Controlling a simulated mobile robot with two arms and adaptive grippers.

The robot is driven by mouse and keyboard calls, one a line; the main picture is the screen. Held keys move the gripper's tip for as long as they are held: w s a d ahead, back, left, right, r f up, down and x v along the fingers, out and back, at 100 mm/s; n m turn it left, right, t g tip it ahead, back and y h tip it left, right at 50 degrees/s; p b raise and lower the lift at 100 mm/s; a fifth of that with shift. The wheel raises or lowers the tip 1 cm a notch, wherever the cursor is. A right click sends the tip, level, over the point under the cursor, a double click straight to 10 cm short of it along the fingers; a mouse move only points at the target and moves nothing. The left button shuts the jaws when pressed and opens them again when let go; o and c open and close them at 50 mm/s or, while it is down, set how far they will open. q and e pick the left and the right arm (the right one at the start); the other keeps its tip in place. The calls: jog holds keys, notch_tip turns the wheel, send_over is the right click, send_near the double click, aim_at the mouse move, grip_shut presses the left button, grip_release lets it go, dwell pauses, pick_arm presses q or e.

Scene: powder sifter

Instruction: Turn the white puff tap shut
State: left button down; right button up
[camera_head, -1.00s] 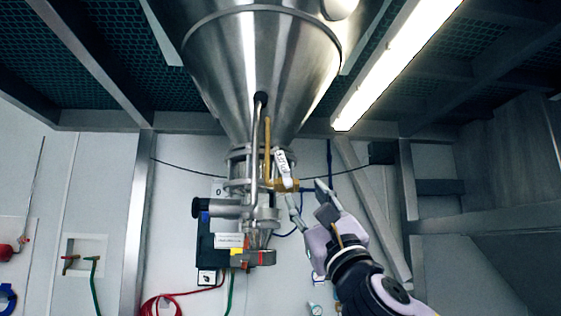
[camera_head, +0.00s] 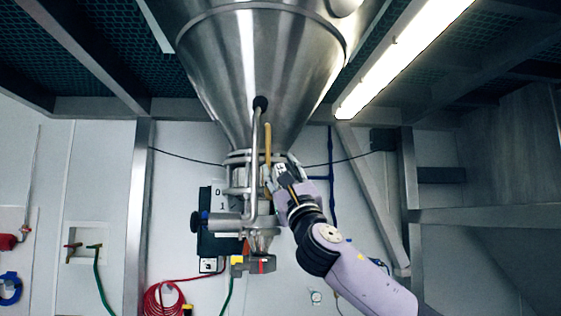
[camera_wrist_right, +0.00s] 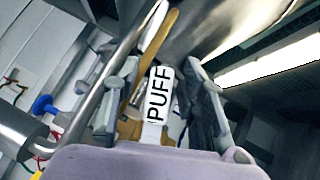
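The white puff tap (camera_wrist_right: 158,95) is a flat white lever marked PUFF in the right wrist view. It stands nearly upright there, in front of brass fittings. My right gripper (camera_wrist_right: 163,66) has one finger on each side of the lever, with visible gaps, so it is open around the tap. In the head view, my right gripper (camera_head: 280,170) is at the brass-coloured pipe (camera_head: 267,145) below the steel cone (camera_head: 262,70). It hides most of the tap there. My left gripper is not in view.
A bent steel pipe (camera_head: 254,165) runs down close to the left of my right gripper. A valve with a red and yellow part (camera_head: 255,264) hangs below. A lit lamp (camera_head: 400,58) is at upper right.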

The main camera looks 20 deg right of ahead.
jog(key=shift+w, duration=0.1)
jog(key=shift+c, duration=0.2)
grip_shut()
dwell(0.7)
